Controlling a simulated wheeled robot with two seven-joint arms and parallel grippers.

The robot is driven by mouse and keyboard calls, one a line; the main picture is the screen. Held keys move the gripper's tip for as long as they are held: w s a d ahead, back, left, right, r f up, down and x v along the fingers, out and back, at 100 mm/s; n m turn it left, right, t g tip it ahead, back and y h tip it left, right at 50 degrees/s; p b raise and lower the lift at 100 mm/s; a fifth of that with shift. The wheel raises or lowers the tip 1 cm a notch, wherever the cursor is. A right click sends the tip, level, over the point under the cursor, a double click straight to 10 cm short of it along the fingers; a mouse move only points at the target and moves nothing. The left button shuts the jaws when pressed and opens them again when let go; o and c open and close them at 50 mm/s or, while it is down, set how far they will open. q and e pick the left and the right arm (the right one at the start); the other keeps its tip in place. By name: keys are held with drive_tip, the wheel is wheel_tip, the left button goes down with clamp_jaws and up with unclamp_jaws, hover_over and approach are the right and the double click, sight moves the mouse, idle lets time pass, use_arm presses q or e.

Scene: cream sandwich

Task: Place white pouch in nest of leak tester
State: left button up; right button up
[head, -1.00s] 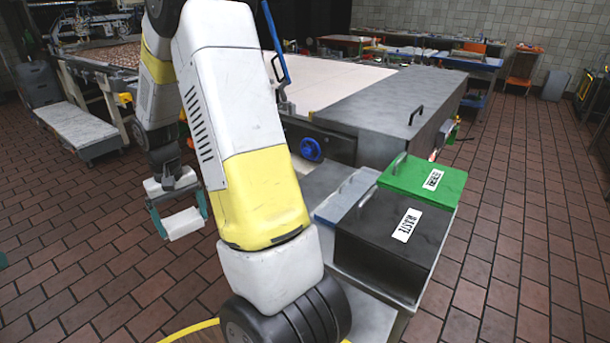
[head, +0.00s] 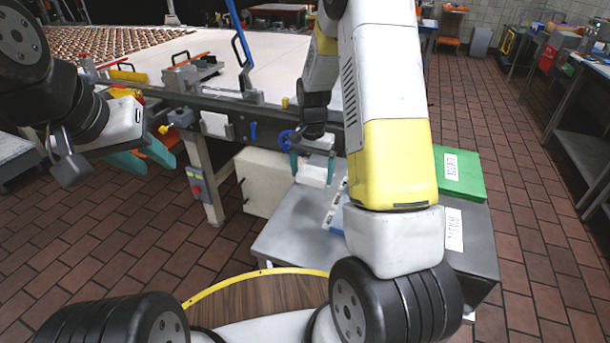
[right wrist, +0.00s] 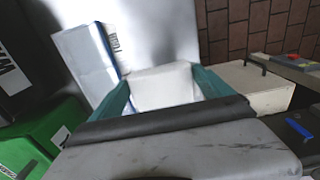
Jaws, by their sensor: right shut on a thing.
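My right gripper (head: 313,168) is shut on the white pouch (head: 315,176), above the steel table (head: 285,232). In the right wrist view the pouch (right wrist: 163,88) sits between the teal fingers. My left gripper (head: 146,158) is at the left, its teal fingers apart with no pouch visible in them. A white-and-blue item (head: 336,214) on the steel table is partly hidden by my right arm; it also shows in the right wrist view (right wrist: 88,62). I cannot tell whether it is the leak tester, and no nest is clearly visible.
A green lidded bin (head: 459,174) and a dark bin (head: 470,235) stand right of the steel table. A cream cabinet (head: 264,182) is behind its left side. The conveyor (head: 290,72) runs behind. Tiled floor lies open at right.

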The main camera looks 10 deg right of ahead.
drive_tip(key=shift+f, duration=3.4)
drive_tip(key=shift+f, duration=0.15)
drive_tip(key=o, duration=1.1)
